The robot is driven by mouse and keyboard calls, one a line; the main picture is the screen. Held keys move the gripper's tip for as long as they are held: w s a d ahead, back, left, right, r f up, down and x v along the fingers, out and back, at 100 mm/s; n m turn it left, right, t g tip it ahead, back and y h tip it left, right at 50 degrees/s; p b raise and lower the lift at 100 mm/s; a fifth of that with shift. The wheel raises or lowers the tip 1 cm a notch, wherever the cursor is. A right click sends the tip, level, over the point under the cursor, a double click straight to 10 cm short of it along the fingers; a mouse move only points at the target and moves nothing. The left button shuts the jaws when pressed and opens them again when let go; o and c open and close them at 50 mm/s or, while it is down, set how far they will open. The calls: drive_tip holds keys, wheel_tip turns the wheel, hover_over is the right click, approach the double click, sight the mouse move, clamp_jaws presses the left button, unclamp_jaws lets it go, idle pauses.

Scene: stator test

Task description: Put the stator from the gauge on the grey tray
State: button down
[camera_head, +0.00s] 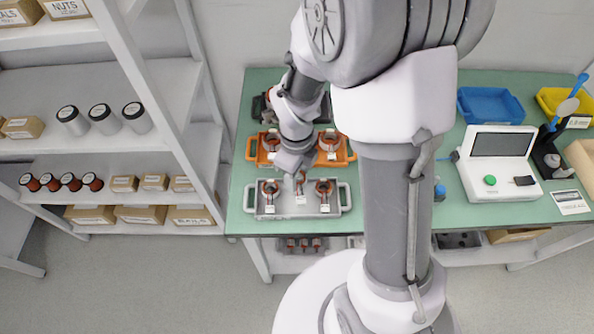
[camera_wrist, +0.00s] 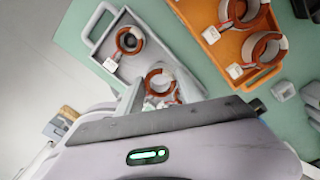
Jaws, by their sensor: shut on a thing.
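The grey tray (camera_head: 258,210) lies at the front left of the green table. One copper-wound stator (camera_head: 270,188) stands at its left and another (camera_head: 323,188) at its right. My gripper (camera_head: 299,174) is low over the tray's middle, shut on a tagged stator (camera_wrist: 159,80). In the wrist view the grey tray (camera_wrist: 106,43) also shows, with the left stator (camera_wrist: 128,41) beyond the held one. My gripper hides part of the held stator; I cannot tell whether it touches the tray. A white instrument with a screen (camera_head: 497,150), perhaps the gauge, stands at the right, apart from my gripper.
An orange tray (camera_head: 262,153) with stators lies just behind the grey tray, and a dark tray is behind that. Blue (camera_head: 490,104) and yellow (camera_head: 553,99) bins stand at the back right. Shelves (camera_head: 170,115) with spools and boxes stand at the left.

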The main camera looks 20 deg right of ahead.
drive_tip(key=shift+f+b, duration=0.35)
drive_tip(key=shift+f, duration=0.6)
drive_tip(key=shift+f, duration=0.2)
drive_tip(key=shift+f+b, duration=0.7)
drive_tip(key=shift+b, duration=0.3)
drive_tip(key=shift+f+b, duration=0.35)
drive_tip(key=shift+b, duration=0.1)
drive_tip(key=c, duration=0.9)
unclamp_jaws()
drive_tip(key=shift+r, duration=0.1)
drive_tip(key=shift+c, duration=0.2)
drive_tip(key=shift+r+p, duration=1.8)
drive_tip(key=shift+r, duration=0.75)
drive_tip(key=o, duration=0.6)
drive_tip(key=shift+c, duration=0.2)
